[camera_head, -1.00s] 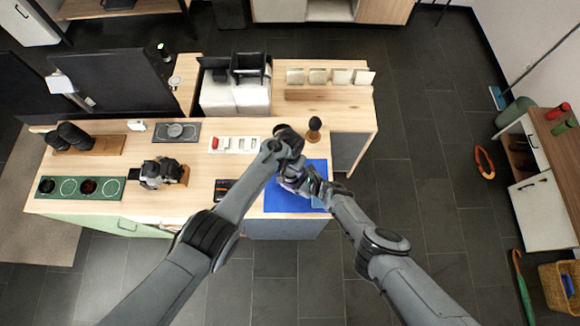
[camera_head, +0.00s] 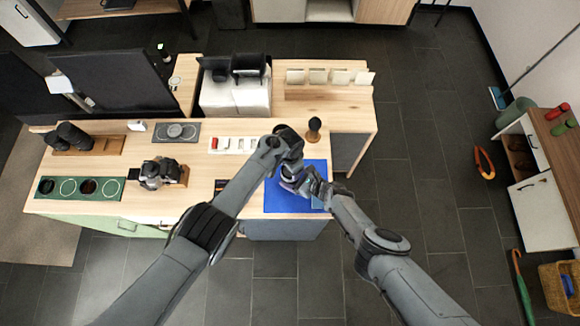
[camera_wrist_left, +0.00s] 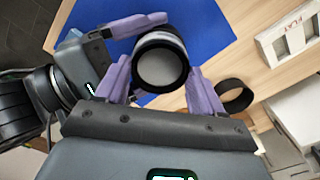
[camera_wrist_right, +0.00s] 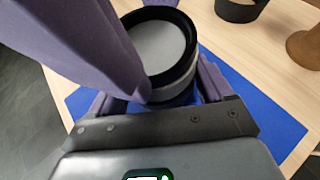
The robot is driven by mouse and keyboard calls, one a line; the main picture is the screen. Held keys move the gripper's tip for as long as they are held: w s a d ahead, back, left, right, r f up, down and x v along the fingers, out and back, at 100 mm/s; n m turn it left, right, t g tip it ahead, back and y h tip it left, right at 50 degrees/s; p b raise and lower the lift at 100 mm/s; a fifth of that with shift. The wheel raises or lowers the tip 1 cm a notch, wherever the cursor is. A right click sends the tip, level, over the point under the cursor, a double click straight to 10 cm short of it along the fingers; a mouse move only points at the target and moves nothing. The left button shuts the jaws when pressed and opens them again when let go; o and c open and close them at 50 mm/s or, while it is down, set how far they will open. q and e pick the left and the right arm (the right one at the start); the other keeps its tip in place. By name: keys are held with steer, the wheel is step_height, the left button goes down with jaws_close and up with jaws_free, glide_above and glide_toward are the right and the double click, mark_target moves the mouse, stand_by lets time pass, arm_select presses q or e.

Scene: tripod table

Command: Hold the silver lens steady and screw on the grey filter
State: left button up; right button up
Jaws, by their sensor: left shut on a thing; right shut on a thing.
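The silver lens (camera_wrist_right: 178,92) stands above the blue mat (camera_head: 283,203), and its pale band also shows in the left wrist view (camera_wrist_left: 167,36). A black rim with a grey round face, seemingly the grey filter (camera_wrist_left: 162,68), is at its top; it also shows in the right wrist view (camera_wrist_right: 158,45). I cannot tell how far it is seated. My left gripper (camera_wrist_left: 162,85) is shut with its purple fingers on either side of this rim. My right gripper (camera_wrist_right: 165,95) is shut around the lens body lower down. In the head view the arms hide most of both parts.
A black ring (camera_wrist_left: 237,97) and a wooden-based black knob (camera_head: 314,127) stand close behind the mat. A camera (camera_head: 157,173) and a green tray (camera_head: 80,188) are to the left. A labelled switch-like holder (camera_head: 233,144) lies behind my left forearm.

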arm_select(q)
steer(key=m, duration=0.3)
steer(key=shift+s+f, duration=0.15)
steer(key=m, duration=0.3)
steer(key=o, duration=0.9)
